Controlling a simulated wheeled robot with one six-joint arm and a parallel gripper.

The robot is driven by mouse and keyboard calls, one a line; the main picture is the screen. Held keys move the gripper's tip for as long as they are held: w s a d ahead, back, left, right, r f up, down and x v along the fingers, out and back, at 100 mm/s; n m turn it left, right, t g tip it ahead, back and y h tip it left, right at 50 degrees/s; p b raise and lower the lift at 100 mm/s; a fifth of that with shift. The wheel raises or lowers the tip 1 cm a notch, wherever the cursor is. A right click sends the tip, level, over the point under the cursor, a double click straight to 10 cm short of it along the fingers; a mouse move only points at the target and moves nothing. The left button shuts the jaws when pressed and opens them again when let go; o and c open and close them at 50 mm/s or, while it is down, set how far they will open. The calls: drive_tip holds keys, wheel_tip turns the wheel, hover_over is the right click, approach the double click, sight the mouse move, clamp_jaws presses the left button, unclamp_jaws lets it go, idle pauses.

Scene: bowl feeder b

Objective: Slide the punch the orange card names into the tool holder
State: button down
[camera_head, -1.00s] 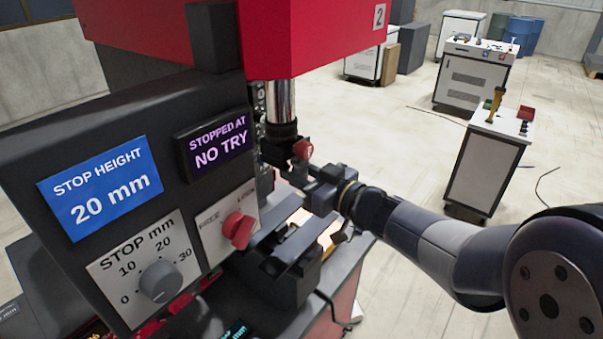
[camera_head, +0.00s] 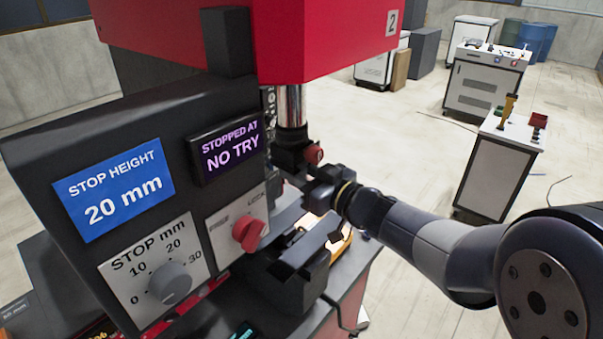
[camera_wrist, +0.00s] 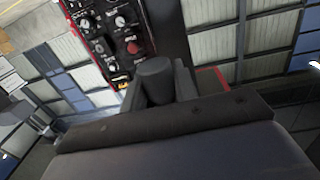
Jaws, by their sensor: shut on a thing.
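The tool holder (camera_head: 292,150) is a dark block with a red knob (camera_head: 313,154), under the silver ram of the red press. My gripper (camera_head: 318,192) is just below it in the head view. In the wrist view my gripper (camera_wrist: 157,80) is shut on a dark grey cylinder (camera_wrist: 155,72), which looks like the punch. Its upper end is free in that view. In the head view the punch is hidden, so I cannot tell whether it touches the holder. I cannot make out the orange card or its words in any view.
The press panel has a blue sign (camera_head: 113,190) reading STOP HEIGHT 20 mm, a purple display (camera_head: 230,150) reading STOPPED AT NO TRY, a stop dial (camera_head: 168,282) and a red FREE/LOCK knob (camera_head: 248,233). A dark block (camera_head: 295,275) stands below my gripper.

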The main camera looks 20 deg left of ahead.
drive_tip(key=shift+w+a, duration=0.2)
drive_tip(key=shift+a, duration=0.3)
drive_tip(key=c, duration=1)
unclamp_jaws()
drive_tip(key=shift+c, duration=0.2)
drive_tip(key=shift+d, duration=0.1)
drive_tip(key=b+v, duration=0.2)
drive_tip(key=v, duration=0.8)
drive_tip(key=shift+s+d, duration=0.25)
drive_tip(key=shift+d, duration=0.05)
